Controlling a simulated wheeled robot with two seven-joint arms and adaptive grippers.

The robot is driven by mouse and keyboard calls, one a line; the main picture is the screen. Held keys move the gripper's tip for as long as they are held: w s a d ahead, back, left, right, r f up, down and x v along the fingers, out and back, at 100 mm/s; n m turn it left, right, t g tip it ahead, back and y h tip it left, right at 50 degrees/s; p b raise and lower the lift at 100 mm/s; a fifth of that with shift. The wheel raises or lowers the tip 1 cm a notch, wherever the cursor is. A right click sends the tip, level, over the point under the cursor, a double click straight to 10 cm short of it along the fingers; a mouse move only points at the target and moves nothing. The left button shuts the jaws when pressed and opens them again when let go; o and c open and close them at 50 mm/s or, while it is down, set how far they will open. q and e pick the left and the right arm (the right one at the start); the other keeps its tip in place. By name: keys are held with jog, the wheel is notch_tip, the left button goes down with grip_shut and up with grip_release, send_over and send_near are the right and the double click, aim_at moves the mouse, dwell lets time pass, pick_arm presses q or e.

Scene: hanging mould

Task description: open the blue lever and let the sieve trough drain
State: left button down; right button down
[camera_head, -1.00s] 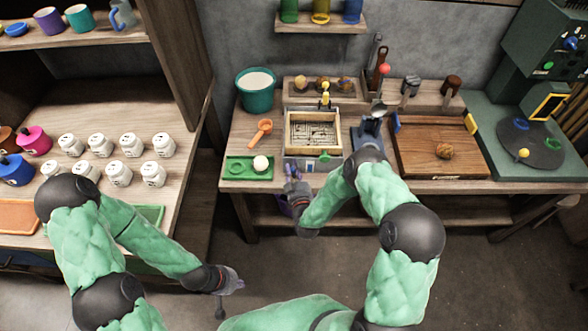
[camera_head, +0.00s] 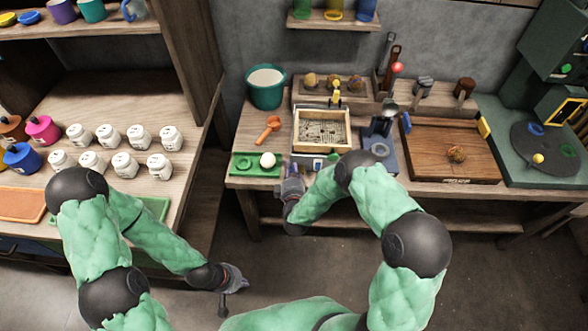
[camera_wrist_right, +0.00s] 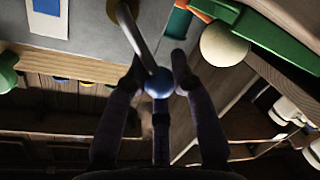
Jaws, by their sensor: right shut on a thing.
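The sieve trough (camera_head: 350,132) is a wooden-framed box with a mesh floor, standing on the bench in the head view. In the right wrist view, a bent metal lever (camera_wrist_right: 138,32) ends in a blue ball knob (camera_wrist_right: 159,83). My right gripper (camera_wrist_right: 160,85) is shut on this blue knob, with a finger on each side. In the head view my right gripper (camera_head: 291,170) is at the bench's front edge, below and left of the trough; the lever is hard to make out there. My left gripper (camera_head: 236,280) hangs low over the floor, apart from everything; its finger opening is too small to tell.
A green tray (camera_head: 242,170) with a white ball (camera_head: 267,160) lies left of the trough. An orange scoop (camera_head: 268,129) and teal bucket (camera_head: 266,88) stand behind it. A wooden board (camera_head: 435,155) lies to the right.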

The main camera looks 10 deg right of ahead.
jog(key=f+n, duration=0.1)
jog(key=a+n+b, duration=0.1)
jog(key=n, duration=0.1)
jog(key=shift+w+a+f+h, duration=0.15)
jog(key=shift+w+f+h, duration=0.05)
jog(key=shift+f+h, duration=0.2)
jog(key=shift+a+f+n+g+h, duration=0.15)
jog(key=shift+f+n+g+h, duration=0.25)
jog(key=shift+n, duration=0.6)
jog(key=shift+f, duration=0.1)
jog(key=c, duration=1)
grip_release()
jog(key=v, duration=1.2)
